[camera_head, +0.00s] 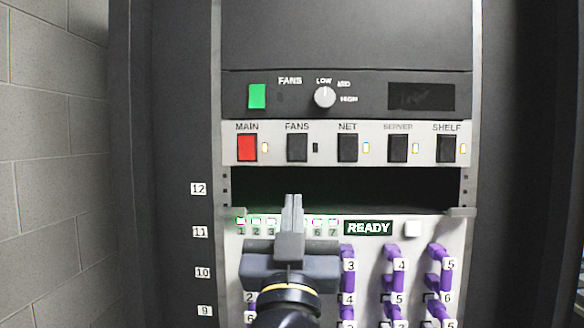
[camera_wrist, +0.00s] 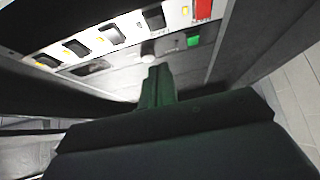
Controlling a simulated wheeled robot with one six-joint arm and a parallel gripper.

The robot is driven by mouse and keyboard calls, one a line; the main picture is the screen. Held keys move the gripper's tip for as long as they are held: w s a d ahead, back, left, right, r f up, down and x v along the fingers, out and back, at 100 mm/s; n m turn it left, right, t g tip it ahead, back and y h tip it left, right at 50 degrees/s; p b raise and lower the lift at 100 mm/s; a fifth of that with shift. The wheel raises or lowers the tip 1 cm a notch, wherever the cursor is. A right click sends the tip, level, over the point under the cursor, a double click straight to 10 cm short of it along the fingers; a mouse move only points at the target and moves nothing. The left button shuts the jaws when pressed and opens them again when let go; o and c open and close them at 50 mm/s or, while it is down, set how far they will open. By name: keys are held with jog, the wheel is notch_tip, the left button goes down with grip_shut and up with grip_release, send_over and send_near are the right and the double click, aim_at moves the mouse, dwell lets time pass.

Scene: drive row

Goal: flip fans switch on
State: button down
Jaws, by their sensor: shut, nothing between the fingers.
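The FANS switch (camera_head: 297,148) is a black rocker on the light switch panel, between the red MAIN switch (camera_head: 247,148) and the black NET switch (camera_head: 347,148). The small lamp (camera_head: 315,147) beside FANS is dark, while the lamps beside the other switches glow pale yellow. My gripper (camera_head: 293,200) is shut and empty, its fingertips below the FANS switch in the head view, in front of the dark gap. The wrist view shows the closed fingers (camera_wrist: 158,75) apart from the FANS switch (camera_wrist: 154,18). I cannot tell the exact distance to the panel.
Above the switches is a FANS unit with a green light (camera_head: 257,96) and a speed knob (camera_head: 325,97). The SERVER switch (camera_head: 397,148) and SHELF switch (camera_head: 447,148) are to the right. A READY display (camera_head: 368,228) and purple plugs (camera_head: 391,257) lie below. A block wall (camera_head: 50,160) stands left.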

jog(key=p, duration=0.3)
send_near(297, 153)
notch_tip(297, 153, up, 5)
jog(key=w, duration=0.2)
jog(key=w+f, duration=0.1)
jog(key=shift+w, duration=0.85)
jog(key=shift+f, duration=0.1)
jog(key=shift+w+d+f+t+b, duration=0.1)
jog(key=shift+w+f+t+b, duration=0.2)
jog(key=shift+b, duration=0.95)
jog(key=shift+r, duration=0.25)
